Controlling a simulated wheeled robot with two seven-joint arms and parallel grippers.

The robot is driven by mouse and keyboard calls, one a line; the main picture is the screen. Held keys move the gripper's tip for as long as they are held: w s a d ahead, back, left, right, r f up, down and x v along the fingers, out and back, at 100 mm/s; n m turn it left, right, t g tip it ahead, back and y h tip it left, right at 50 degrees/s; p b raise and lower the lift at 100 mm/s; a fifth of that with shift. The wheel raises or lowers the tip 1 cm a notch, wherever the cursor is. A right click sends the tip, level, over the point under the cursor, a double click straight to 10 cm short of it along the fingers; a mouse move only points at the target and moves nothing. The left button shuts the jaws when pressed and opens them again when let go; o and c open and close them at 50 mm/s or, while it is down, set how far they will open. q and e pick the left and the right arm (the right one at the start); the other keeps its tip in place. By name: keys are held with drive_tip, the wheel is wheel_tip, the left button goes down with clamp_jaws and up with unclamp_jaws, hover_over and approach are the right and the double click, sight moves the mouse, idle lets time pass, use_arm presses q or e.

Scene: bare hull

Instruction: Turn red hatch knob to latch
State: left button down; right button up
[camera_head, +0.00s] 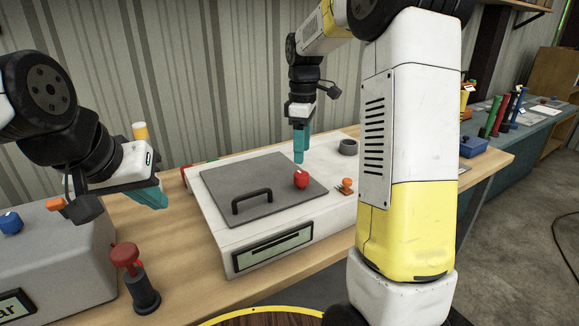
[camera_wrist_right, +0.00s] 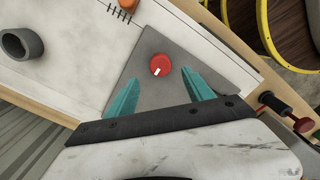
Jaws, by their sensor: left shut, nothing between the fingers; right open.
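The red hatch knob (camera_head: 301,179) sits on the grey hatch plate (camera_head: 235,184), near its right corner, on top of a white box (camera_head: 215,238). In the right wrist view the knob (camera_wrist_right: 160,65) has a white mark and lies just beyond the fingertips, between their lines. My right gripper (camera_head: 299,157) points down above and behind the knob, its teal fingers apart and empty (camera_wrist_right: 163,82). My left gripper (camera_head: 158,200) is shut and empty at the left, away from the hatch. The hatch plate has a black handle (camera_head: 252,200).
An orange knob (camera_head: 346,185) and a dark grey ring (camera_head: 348,147) are on the white box's right part. A red-topped post (camera_head: 126,254) stands at the front left, beside a grey box (camera_head: 70,260) with a blue knob (camera_head: 10,223). My right arm hides the table's right middle.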

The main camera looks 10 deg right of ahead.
sight(301, 173)
wheel_tip(301, 173, down, 8)
drive_tip(key=shift+r, duration=0.2)
clamp_jaws()
idle(0.4)
